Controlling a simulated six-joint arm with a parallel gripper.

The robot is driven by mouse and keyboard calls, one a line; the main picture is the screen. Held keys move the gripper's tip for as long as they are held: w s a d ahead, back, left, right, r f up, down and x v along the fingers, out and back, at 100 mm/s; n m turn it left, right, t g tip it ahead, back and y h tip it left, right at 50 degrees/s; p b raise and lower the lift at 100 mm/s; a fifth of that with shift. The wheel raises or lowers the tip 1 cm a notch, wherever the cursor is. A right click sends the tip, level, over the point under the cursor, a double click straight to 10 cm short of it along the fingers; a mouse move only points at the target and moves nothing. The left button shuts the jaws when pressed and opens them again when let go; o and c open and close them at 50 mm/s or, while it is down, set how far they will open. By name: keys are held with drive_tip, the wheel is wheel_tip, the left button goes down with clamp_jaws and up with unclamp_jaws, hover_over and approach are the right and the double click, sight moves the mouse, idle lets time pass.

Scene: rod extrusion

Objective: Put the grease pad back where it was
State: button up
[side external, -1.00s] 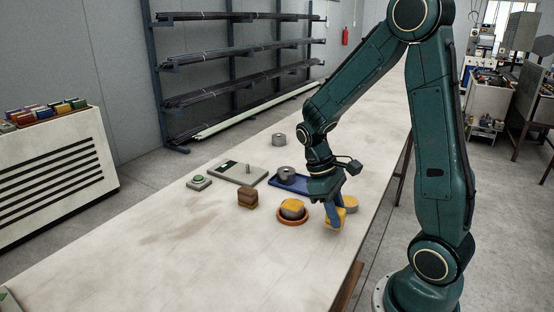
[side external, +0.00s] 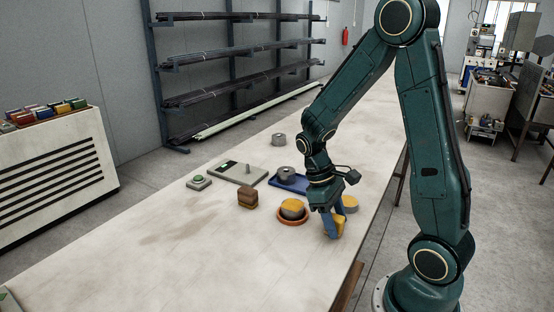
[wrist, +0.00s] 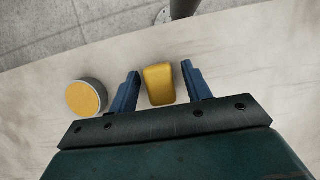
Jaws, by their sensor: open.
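The yellow pad (side external: 339,229), a small block with rounded edges, is near the table's right edge in the side view. In the wrist view the yellow pad (wrist: 159,85) is between the two blue fingers of my gripper (wrist: 161,84), with a gap on each side. My gripper (side external: 334,225) is open around it, pointing down and low over the table. In the side view a finger covers part of the pad, so its contact with the table is hard to see.
A round grey piece with a yellow top (side external: 350,204) stands close behind my fingers; it also shows in the wrist view (wrist: 87,97). An orange dish (side external: 292,222) holds another yellow-topped piece. A brown block (side external: 247,198) and blue tray (side external: 273,180) are nearby. The front table is clear.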

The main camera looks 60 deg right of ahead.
drive_tip(key=v, duration=1.2)
drive_tip(key=shift+r, duration=0.15)
idle(0.6)
drive_tip(key=s+a+r+t, duration=0.6)
drive_tip(key=s+a+t, duration=0.2)
drive_tip(key=a+t, duration=0.2)
drive_tip(key=shift+s+a+r, duration=0.25)
drive_tip(key=shift+a+r, duration=0.05)
drive_tip(key=shift+a, duration=0.2)
